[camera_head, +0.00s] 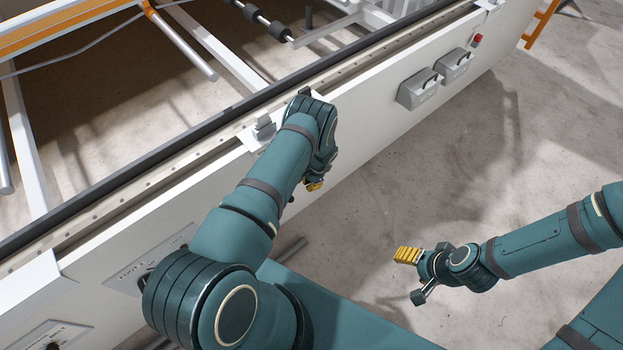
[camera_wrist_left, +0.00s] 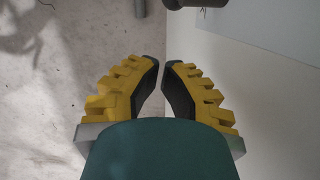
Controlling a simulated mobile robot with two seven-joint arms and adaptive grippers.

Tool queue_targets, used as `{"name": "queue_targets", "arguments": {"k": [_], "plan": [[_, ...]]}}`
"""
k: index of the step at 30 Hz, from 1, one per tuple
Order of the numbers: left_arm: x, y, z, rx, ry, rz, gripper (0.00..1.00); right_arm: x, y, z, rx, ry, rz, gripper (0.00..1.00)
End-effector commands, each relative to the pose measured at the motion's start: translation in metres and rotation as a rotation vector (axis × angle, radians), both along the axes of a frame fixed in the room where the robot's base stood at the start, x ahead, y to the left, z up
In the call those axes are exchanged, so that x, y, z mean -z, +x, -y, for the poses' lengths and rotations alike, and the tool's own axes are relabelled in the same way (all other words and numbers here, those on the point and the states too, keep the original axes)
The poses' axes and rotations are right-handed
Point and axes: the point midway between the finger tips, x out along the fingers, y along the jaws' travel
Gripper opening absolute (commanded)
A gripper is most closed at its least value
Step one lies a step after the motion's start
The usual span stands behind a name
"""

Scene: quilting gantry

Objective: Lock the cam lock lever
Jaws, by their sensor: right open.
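A small grey clamp-like fitting (camera_head: 264,128), which looks like the cam lock lever, stands on a white bracket (camera_head: 250,141) on the gantry's top rail. I cannot tell its lever position clearly. My left arm reaches over the front panel just right of it. My left gripper (camera_head: 314,185) hangs low beside the panel, its yellow tips partly hidden by the wrist. In the left wrist view my left gripper (camera_wrist_left: 162,68) has its fingers slightly apart, nothing between them. My right gripper (camera_head: 415,275) is open and empty over the floor at the right.
The long white gantry panel (camera_head: 375,130) runs diagonally, with two grey handled boxes (camera_head: 418,90) and a red button (camera_head: 477,39). A dark bar (camera_head: 200,138) runs along its top. A dark rounded part (camera_wrist_left: 197,3) shows at the wrist view's top edge. The floor (camera_head: 540,120) at right is clear.

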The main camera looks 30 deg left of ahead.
Motion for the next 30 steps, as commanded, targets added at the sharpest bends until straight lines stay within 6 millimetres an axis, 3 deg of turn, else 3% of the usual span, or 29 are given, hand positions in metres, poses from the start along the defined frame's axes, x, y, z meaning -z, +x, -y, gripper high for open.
{"name": "queue_targets", "arguments": {"k": [3, 6, 15, 30], "plan": [[0.027, -0.004, -0.005, -0.001, 0.0, -0.001, 0.0, 0.007, 0.001, 0.0, 0.001, 0.0, 0.003, 0.63], [0.04, -0.01, -0.01, -0.001, 0.0, -0.002, 0.0, 0.009, 0.002, 0.0, 0.002, -0.001, 0.005, 0.63], [0.053, -0.031, -0.025, -0.001, 0.0, 0.0, 0.0, 0.005, 0.001, 0.0, 0.001, 0.0, 0.004, 0.63], [0.055, -0.035, -0.027, -0.001, 0.003, -0.004, 0.0, 0.005, 0.001, 0.0, 0.001, 0.0, 0.003, 0.63]]}}
